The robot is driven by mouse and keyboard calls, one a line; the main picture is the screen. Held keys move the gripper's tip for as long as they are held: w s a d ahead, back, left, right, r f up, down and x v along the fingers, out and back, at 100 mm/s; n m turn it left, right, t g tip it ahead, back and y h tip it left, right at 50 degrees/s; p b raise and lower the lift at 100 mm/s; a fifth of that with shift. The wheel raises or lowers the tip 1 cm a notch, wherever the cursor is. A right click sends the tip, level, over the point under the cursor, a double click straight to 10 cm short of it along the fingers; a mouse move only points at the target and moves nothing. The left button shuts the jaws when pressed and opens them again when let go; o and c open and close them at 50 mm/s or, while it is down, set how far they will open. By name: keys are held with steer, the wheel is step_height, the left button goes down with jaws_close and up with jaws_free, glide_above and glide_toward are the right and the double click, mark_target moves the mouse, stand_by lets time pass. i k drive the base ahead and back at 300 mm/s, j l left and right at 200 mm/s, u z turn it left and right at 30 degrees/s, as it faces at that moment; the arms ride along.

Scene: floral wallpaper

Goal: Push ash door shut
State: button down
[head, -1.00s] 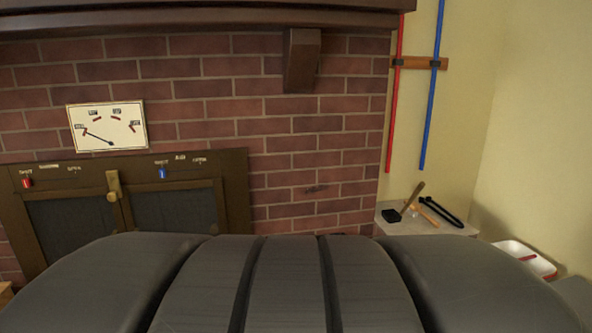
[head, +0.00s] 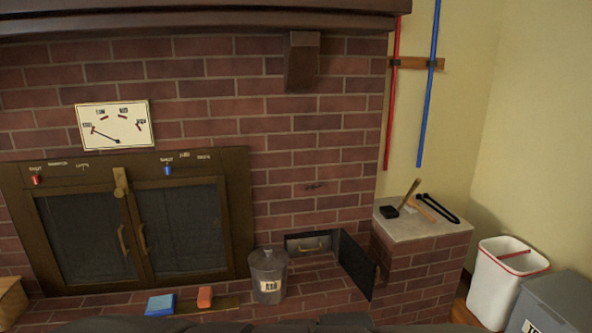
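The ash door (head: 357,264) is a small dark panel low in the brick wall, right of the ash bucket. It stands open, swung out to the right of its opening (head: 297,243). A grey pan front with a handle (head: 314,246) shows inside the opening. My gripper is not in view. A dark part of my own body fills the bottom edge of the head view.
A lidded bucket labelled ASH (head: 268,276) stands left of the opening. A brick ledge with tools (head: 425,228) is right of the door. A white bin (head: 496,284) and a grey bin (head: 552,308) stand farther right. Blue (head: 160,304) and orange (head: 205,297) blocks lie in front of the fireplace doors.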

mark_target(360, 268)
steer(key=u, duration=1.25)
steer(key=i+l, duration=0.1)
steer(key=l, duration=0.3)
steer(key=i+l+z, duration=0.1)
steer(key=l, duration=0.25)
steer(key=i+l+z, duration=0.1)
steer(key=l, duration=0.3)
steer(key=i+l, duration=0.15)
steer(key=l, duration=0.2)
steer(key=i+l+z, duration=0.1)
steer(key=l, duration=0.25)
steer(key=i+l, duration=0.2)
steer(key=l, duration=0.15)
steer(key=i+l+z, duration=0.1)
steer(key=l, duration=0.25)
